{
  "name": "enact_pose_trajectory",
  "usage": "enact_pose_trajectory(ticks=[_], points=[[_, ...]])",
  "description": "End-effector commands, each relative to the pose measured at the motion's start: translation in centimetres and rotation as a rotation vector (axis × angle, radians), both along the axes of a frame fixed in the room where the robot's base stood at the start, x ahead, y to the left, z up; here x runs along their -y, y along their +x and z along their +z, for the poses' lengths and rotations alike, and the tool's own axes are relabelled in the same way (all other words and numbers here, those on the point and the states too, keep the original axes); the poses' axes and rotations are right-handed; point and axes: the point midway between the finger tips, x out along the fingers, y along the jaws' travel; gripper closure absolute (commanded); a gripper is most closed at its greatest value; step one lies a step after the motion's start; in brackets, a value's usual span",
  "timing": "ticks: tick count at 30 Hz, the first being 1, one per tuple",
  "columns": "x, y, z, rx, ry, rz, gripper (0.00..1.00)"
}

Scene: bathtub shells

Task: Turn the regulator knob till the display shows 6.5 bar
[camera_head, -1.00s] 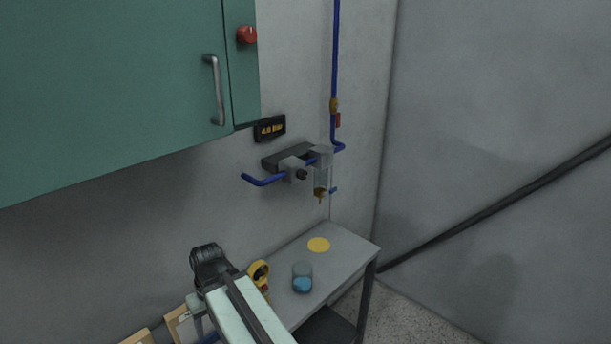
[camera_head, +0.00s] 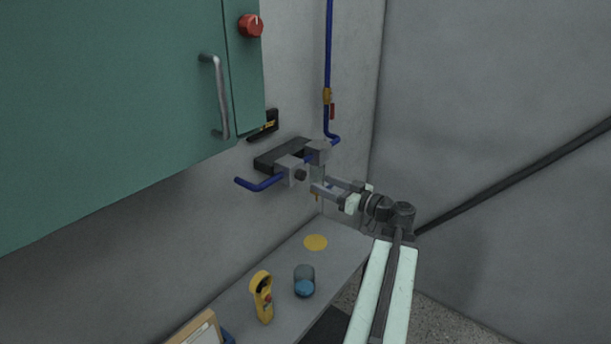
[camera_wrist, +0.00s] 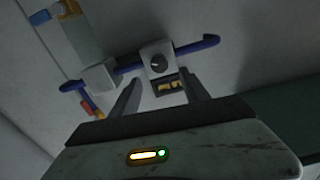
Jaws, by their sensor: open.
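The black regulator knob (camera_head: 301,174) sits on the front of a grey regulator block (camera_head: 288,167) on the wall. In the wrist view the knob (camera_wrist: 159,63) faces me, between the lines of my two fingers. The black display (camera_head: 264,129) with yellow digits hangs above left of the block and is seen at a slant. In the wrist view the display (camera_wrist: 171,87) shows between the fingers, its digits too small to read. My gripper (camera_head: 320,184) is open and empty, right of the knob and apart from it.
A blue pipe (camera_head: 260,184) runs through the regulator. A green cabinet (camera_head: 110,110) with a handle and red knob (camera_head: 250,25) overhangs at upper left. Below, a grey table (camera_head: 283,273) carries a yellow handheld device (camera_head: 262,297), a blue-based jar (camera_head: 304,284) and a yellow disc (camera_head: 315,242).

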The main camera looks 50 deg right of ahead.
Motion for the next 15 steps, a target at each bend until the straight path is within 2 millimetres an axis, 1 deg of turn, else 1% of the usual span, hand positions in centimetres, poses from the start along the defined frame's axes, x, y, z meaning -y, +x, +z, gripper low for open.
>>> enact_pose_trajectory(ticks=[2, 9, 12, 15], points=[[0.0, 0.8, 0.0, -0.001, 0.001, 0.001, 0.46], [-0.2, 5.1, -0.1, -0.002, 0.002, -0.001, 0.46], [-0.3, 6.4, -0.1, -0.002, 0.002, -0.003, 0.46], [-0.3, 7.1, -0.1, -0.003, 0.002, -0.005, 0.46]])
